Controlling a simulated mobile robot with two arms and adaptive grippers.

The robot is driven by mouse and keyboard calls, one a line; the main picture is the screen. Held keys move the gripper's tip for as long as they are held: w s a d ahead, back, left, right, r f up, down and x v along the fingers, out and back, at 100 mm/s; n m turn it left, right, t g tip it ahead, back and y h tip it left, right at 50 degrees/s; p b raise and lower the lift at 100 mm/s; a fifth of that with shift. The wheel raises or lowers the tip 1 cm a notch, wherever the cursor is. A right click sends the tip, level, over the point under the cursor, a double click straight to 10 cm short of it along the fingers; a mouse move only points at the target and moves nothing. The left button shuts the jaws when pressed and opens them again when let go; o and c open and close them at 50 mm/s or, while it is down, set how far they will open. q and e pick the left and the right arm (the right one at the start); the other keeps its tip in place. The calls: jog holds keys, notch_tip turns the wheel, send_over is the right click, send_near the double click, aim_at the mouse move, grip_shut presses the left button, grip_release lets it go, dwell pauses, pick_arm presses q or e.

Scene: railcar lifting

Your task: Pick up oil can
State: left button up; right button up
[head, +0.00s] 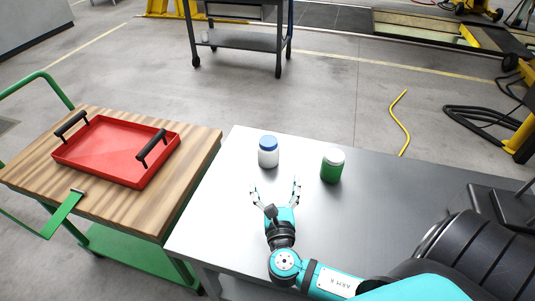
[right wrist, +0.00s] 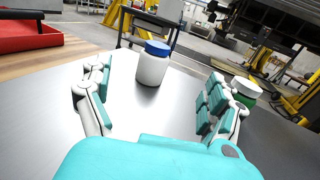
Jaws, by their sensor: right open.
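A white can with a blue lid (head: 268,152) stands upright near the far left part of the grey metal table (head: 235,215). A green can with a pale lid (head: 332,166) stands upright to its right. I cannot tell which is the oil can. My right gripper (head: 275,186) is open and empty, on the near side of the white can, fingers pointing towards it. In the right wrist view the white can (right wrist: 152,66) shows ahead, between the spread fingers and apart from them. The green can (right wrist: 242,92) is partly hidden behind the right finger. My left gripper is not in view.
A red tray (head: 105,153) with black handles sits on a wood-topped green cart (head: 190,150) at the left. A dark cart (head: 245,40) stands on the floor beyond the table. A yellow hose (head: 399,120) lies behind the table. The tabletop between gripper and white can is clear.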

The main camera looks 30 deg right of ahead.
aim_at(269, 148)
jog(key=shift+w+d+f+b, duration=0.2)
jog(key=shift+w+d+f, duration=0.05)
jog(key=shift+w+f, duration=0.2)
jog(key=shift+w+d+f+b, duration=0.2)
jog(key=shift+w+f, duration=0.1)
jog(key=shift+f, duration=0.15)
jog(key=b+x, duration=0.3)
jog(key=x, duration=0.8)
jog(key=shift+w, duration=0.2)
jog(key=b+x, duration=0.3)
jog(key=x, duration=0.2)
jog(key=shift+r, duration=0.1)
jog(key=shift+w+d+r, duration=0.1)
jog(key=shift+w, duration=0.15)
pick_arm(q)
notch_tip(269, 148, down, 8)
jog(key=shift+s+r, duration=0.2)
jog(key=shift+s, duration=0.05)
pick_arm(e)
jog(key=shift+r, duration=0.1)
jog(key=shift+c, duration=1.1)
jog(key=c, duration=1.4)
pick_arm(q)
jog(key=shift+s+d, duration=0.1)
pick_arm(e)
jog(key=shift+c, duration=0.2)
